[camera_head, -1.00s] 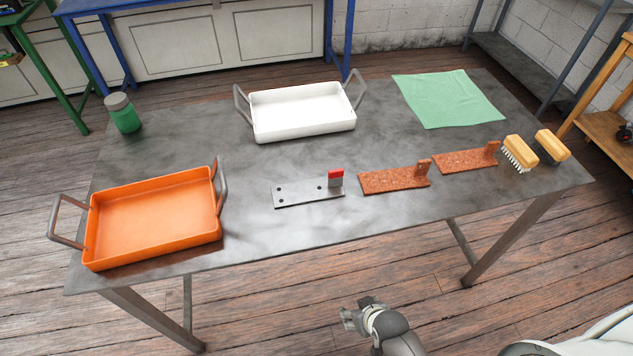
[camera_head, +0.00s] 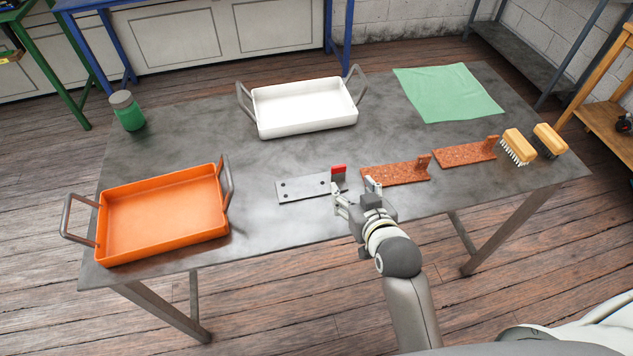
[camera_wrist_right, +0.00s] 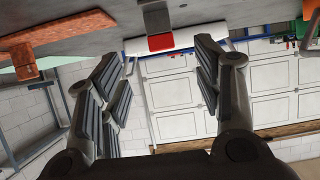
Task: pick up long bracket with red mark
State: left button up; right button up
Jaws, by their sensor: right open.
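The long bracket (camera_head: 304,188) is a grey metal plate with holes. It lies on the table's near middle, with an upright tab at its right end marked red (camera_head: 338,169). My right gripper (camera_head: 356,188) is open and empty at the bracket's right end, close to the tab; whether it touches cannot be told. In the right wrist view the red mark (camera_wrist_right: 160,42) shows at the top, between the open fingers (camera_wrist_right: 158,85) and beyond them. My left gripper is not in view.
Two rusty brackets (camera_head: 396,174) (camera_head: 463,154) lie to the right, then two brushes (camera_head: 518,147). An orange tray (camera_head: 160,218) is at left, a white tray (camera_head: 304,106) behind, a green cloth (camera_head: 447,92) at back right, a green jar (camera_head: 127,112) at back left.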

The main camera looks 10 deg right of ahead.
aim_at(340, 168)
jog(key=shift+t, duration=0.4)
jog(key=x, duration=0.2)
jog(key=r+x, duration=0.1)
jog(key=x, duration=0.2)
jog(key=shift+w+a+p, duration=0.1)
jog(key=shift+w+p, duration=0.25)
jog(key=shift+w, duration=0.05)
jog(key=shift+w+f, duration=0.25)
jog(key=shift+w, duration=0.1)
jog(key=shift+w+f, duration=0.1)
jog(key=shift+w, duration=0.25)
jog(key=p+x, duration=0.1)
jog(key=x, duration=0.2)
jog(key=shift+s+f, duration=0.1)
jog(key=shift+f, duration=0.05)
jog(key=shift+x, duration=0.75)
jog(key=shift+c, duration=0.2)
grip_shut()
